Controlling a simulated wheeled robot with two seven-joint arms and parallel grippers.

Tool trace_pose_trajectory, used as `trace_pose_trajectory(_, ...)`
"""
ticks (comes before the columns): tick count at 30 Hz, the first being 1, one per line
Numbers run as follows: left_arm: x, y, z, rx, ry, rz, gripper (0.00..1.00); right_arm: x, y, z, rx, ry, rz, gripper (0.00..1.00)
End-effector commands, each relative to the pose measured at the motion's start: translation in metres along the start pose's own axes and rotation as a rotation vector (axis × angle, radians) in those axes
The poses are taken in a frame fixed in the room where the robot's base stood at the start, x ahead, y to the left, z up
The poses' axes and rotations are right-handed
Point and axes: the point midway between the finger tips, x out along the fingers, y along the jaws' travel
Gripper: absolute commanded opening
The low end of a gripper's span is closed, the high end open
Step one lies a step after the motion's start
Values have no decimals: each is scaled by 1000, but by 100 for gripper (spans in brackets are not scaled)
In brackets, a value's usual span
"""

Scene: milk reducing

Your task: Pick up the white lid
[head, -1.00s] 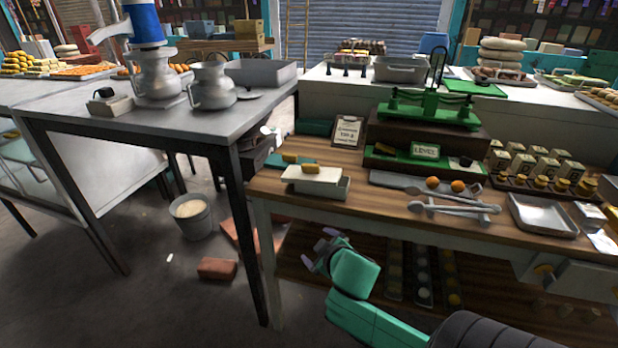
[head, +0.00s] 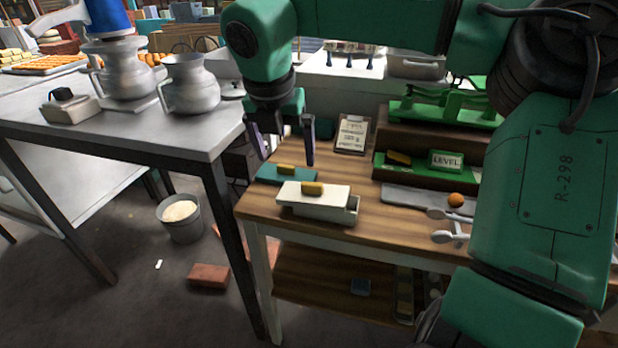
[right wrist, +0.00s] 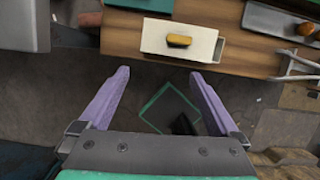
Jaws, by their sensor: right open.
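The white lid (head: 312,196) is a flat slab with a yellow handle, near the left front of the wooden table. It lies on a pale box (head: 353,208), whose right end shows uncovered. The lid (right wrist: 160,43) and its handle also show in the right wrist view, ahead of the fingers. My right gripper (head: 287,160) hangs fingers down in the head view, appearing above and behind the lid. Its two purple fingers (right wrist: 160,73) are spread, with nothing between them. My left gripper is not in view.
A teal lid (head: 270,174) with a yellow handle lies just behind the white one. A metal table (head: 185,135) with jugs is at left.

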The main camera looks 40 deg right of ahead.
Motion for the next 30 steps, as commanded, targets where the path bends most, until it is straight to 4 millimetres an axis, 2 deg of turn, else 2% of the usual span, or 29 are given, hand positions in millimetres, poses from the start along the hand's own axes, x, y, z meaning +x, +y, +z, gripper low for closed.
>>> trace_pose_trajectory(2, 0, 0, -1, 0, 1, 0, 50, -16, -10, 4, 25, -74, -99, 98)
trace_pose_trajectory(5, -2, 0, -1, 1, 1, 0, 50, -14, -16, 6, 38, -94, -136, 98)
trace_pose_trajectory(15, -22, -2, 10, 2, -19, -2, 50, 62, -26, 12, 35, -86, -133, 98)
trace_pose_trajectory(18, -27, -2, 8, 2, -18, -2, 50, 74, -28, 14, 35, -86, -133, 98)
trace_pose_trajectory(23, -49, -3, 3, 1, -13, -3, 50, 101, -30, 18, 34, -83, -135, 98)
trace_pose_trajectory(27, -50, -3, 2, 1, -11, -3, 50, 122, -32, 18, 34, -87, -133, 98)
trace_pose_trajectory(30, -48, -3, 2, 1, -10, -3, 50, 124, -32, 18, 35, -88, -130, 98)
